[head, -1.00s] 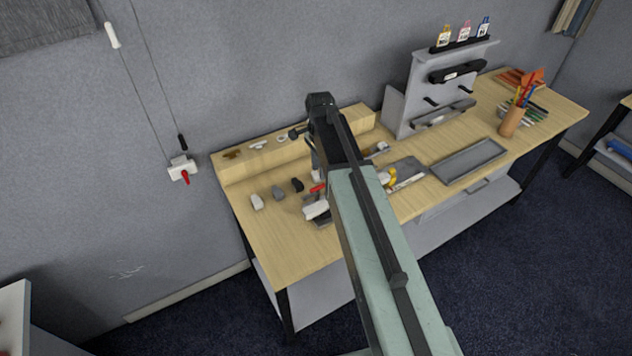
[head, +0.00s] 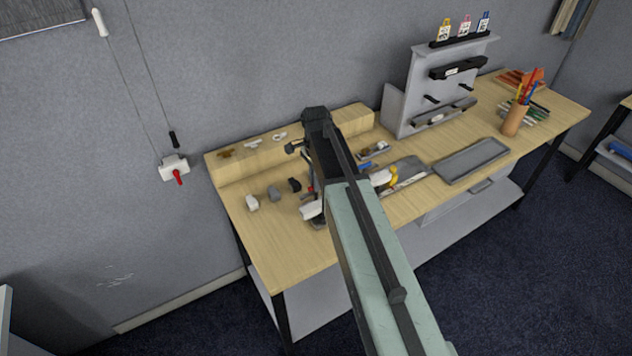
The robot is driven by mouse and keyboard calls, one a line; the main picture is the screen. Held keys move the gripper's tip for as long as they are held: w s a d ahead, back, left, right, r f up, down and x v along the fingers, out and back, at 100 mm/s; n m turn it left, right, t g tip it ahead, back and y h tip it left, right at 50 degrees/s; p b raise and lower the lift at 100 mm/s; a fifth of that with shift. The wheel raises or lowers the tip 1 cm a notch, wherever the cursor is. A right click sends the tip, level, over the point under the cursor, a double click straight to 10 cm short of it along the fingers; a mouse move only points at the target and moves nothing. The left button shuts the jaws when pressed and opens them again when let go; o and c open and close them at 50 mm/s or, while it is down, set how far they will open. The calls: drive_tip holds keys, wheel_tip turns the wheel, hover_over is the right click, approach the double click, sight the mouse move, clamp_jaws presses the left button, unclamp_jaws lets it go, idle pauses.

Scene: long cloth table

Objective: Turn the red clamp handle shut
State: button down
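A small red part (head: 310,189), which looks like the clamp handle, shows at the left edge of my arm on the table's near left part. Most of it is hidden behind my arm, so its angle cannot be read. A white block (head: 313,209) lies just below it, on a dark base partly covered by my arm. My arm reaches over the table from the lower right and bends down at its far end. My gripper's fingers are hidden behind the arm. I cannot see whether they touch the handle or are open.
Small blocks, white (head: 252,203), grey (head: 273,193) and black (head: 294,185), stand left of the clamp. A raised wooden ledge (head: 235,172) runs behind. A grey tray (head: 471,160) and a pencil cup (head: 514,121) are right. A white wall box (head: 173,165) has a red lever.

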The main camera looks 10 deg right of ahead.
drive_tip(key=shift+w, duration=0.1)
drive_tip(key=shift+n, duration=0.3)
drive_tip(key=n, duration=0.3)
drive_tip(key=shift+n, duration=0.4)
drive_tip(key=n, duration=0.4)
drive_tip(key=shift+n, duration=0.3)
drive_tip(key=n, duration=0.8)
drive_tip(key=shift+n, duration=0.6)
drive_tip(key=c, duration=1.5)
unclamp_jaws()
